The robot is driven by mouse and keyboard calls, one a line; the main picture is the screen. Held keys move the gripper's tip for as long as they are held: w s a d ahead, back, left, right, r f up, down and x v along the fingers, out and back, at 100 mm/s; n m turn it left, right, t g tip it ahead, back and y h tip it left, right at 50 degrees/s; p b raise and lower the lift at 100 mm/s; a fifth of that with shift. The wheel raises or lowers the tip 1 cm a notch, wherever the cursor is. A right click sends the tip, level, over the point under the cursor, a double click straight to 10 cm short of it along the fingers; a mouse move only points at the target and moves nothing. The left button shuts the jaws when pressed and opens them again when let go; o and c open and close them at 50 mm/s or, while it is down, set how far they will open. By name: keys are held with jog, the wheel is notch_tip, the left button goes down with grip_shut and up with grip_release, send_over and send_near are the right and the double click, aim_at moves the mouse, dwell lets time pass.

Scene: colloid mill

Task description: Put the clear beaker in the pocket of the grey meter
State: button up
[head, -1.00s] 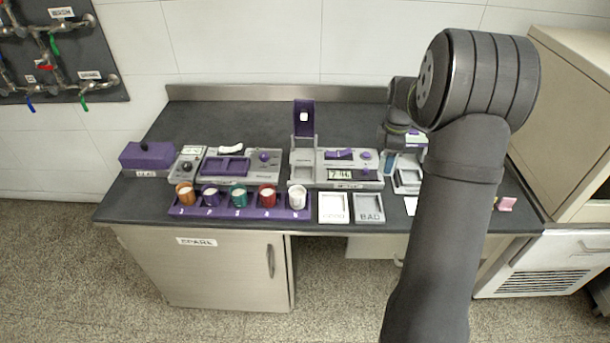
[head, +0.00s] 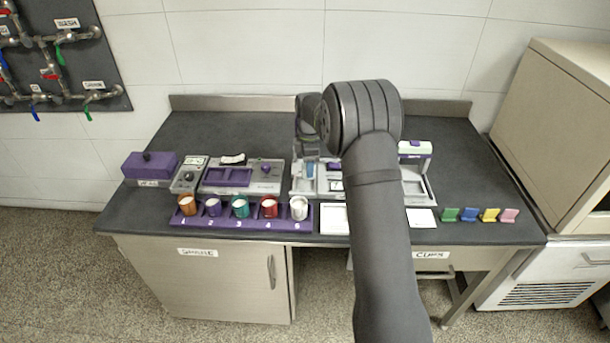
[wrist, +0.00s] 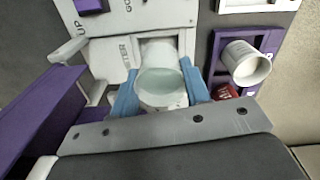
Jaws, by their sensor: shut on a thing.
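The clear beaker (wrist: 165,84) shows in the wrist view as a pale, glassy round vessel between the two blue fingers of my gripper (wrist: 160,96). My gripper is shut on it. The grey meter (wrist: 112,60) is behind, with its label and a light square pocket (wrist: 158,48) just beyond the beaker's rim. The beaker partly covers the pocket; I cannot tell whether it is above it or partly in it. In the head view my gripper (head: 309,170) is at the meter (head: 297,184), and my arm hides much of both. The beaker is not clear there.
A purple rack (head: 245,222) with several coloured cups stands front left of the meter. Its white cup (head: 299,207) is close to my gripper, also in the wrist view (wrist: 245,65). A purple lid (wrist: 45,120) rises at left in the wrist view.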

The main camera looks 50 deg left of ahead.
aim_at(305, 175)
jog(key=shift+s+a+f, duration=0.3)
jog(key=shift+a+f, duration=0.15)
jog(key=shift+a, duration=0.15)
jog(key=shift+f, duration=1.9)
jog(key=shift+f, duration=0.15)
jog(key=o, duration=1)
notch_tip(305, 175, up, 12)
jog(key=shift+s+d+r, duration=0.1)
jog(key=shift+d+r, duration=0.05)
